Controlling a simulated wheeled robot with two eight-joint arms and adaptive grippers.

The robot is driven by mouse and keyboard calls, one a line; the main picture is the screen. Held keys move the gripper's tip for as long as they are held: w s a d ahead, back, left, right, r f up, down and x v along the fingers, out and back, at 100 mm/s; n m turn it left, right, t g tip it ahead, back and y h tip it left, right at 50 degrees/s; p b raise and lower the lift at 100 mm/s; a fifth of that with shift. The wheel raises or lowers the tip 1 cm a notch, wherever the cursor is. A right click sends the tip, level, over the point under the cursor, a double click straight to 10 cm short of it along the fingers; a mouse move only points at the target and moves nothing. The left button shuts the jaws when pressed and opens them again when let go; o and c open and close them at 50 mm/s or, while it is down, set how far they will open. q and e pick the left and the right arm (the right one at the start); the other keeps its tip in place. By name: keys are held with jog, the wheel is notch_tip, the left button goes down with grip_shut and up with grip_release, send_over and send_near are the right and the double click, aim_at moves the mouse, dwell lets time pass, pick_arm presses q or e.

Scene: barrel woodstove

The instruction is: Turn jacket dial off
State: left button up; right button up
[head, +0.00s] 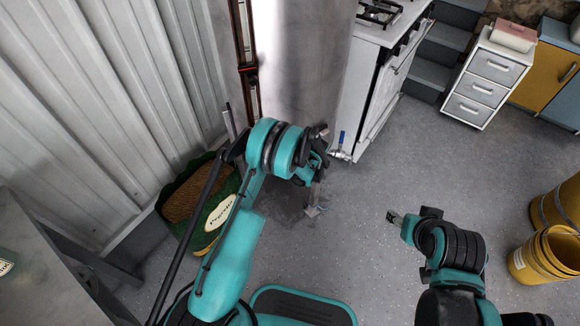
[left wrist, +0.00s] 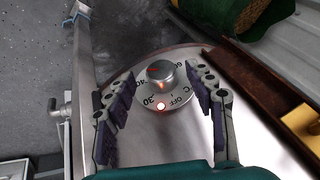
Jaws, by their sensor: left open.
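The jacket dial (left wrist: 160,71) shows in the left wrist view as a round silver knob on a pale scale plate with temperature numbers and OFF. An orange mark shows at the knob's lower edge, and a glowing light (left wrist: 161,106) sits below it, between 30 and OFF. My left gripper (left wrist: 161,78) is open, with one dark-padded finger on each side of the knob; contact cannot be told. In the head view my left gripper (head: 318,158) is by the metal tank, and the dial is not discernible there. My right gripper (head: 398,217) hangs over the floor, its opening unclear.
The tall metal tank (head: 300,60) stands ahead, with a valve with a blue handle (head: 341,142) near its base. A white stove (head: 375,85) is to its right. Yellow buckets (head: 548,250) stand at right; the middle floor is clear.

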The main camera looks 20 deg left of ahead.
pick_arm(q)
jog(key=shift+x, duration=1)
jog(key=c, duration=1.2)
jog(key=shift+o, duration=0.2)
jog(key=shift+a+h, duration=0.1)
jog(key=shift+h, duration=0.2)
jog(key=shift+s+a+n+t+h, duration=0.15)
jog(key=shift+n+t+h, duration=0.3)
jog(key=shift+h, duration=0.95)
jog(key=shift+a+n+t+h, duration=0.25)
jog(key=shift+t+h, duration=0.3)
jog(key=shift+h, duration=0.85)
